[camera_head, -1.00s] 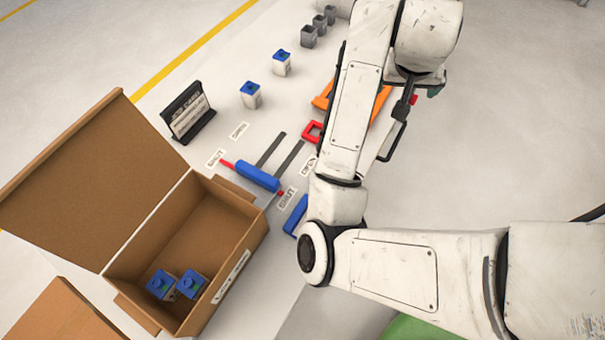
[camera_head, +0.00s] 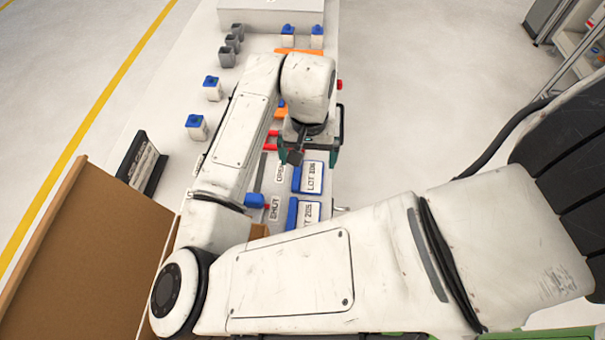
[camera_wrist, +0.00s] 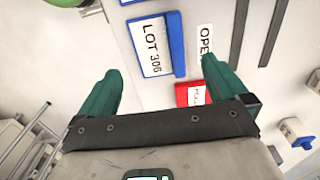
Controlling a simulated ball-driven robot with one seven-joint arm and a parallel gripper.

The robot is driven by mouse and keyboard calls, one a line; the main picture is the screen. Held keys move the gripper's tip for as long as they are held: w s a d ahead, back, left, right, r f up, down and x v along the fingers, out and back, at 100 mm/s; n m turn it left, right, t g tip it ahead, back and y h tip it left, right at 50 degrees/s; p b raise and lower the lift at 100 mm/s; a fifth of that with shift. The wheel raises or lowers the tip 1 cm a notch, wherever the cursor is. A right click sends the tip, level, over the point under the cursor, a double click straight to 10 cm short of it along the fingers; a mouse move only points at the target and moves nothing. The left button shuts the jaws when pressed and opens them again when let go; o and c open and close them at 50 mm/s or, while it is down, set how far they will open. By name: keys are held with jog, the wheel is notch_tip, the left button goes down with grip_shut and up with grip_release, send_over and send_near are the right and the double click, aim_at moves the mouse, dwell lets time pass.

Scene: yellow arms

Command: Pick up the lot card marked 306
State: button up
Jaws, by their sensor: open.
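My gripper (camera_head: 307,155) is just beyond the card in the head view. In the wrist view its teal fingers (camera_wrist: 158,66) are apart, with nothing held. The card appears ahead of the gap between them; how far off, I cannot tell.
A second lot card (camera_head: 311,212) lies nearer, partly behind my arm. A red pull piece (camera_wrist: 193,94) and an OPEN label (camera_wrist: 205,42) are beside the 306 card. Blue-topped containers (camera_head: 197,127) stand on the left. An open cardboard box (camera_head: 85,270) is at lower left.

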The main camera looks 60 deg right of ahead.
aim_at(308, 172)
jog(key=shift+w+d+f+p, duration=0.1)
jog(key=shift+d+f+p, duration=0.05)
jog(key=shift+f, duration=0.75)
jog(key=shift+s+d+f+p, duration=0.1)
jog(key=shift+d+f+p, duration=0.1)
jog(key=shift+f, duration=0.75)
jog(key=shift+w+d+f+p, duration=0.1)
jog(key=shift+d+f+p, duration=0.05)
jog(key=shift+f, duration=0.75)
jog(key=c, duration=1.1)
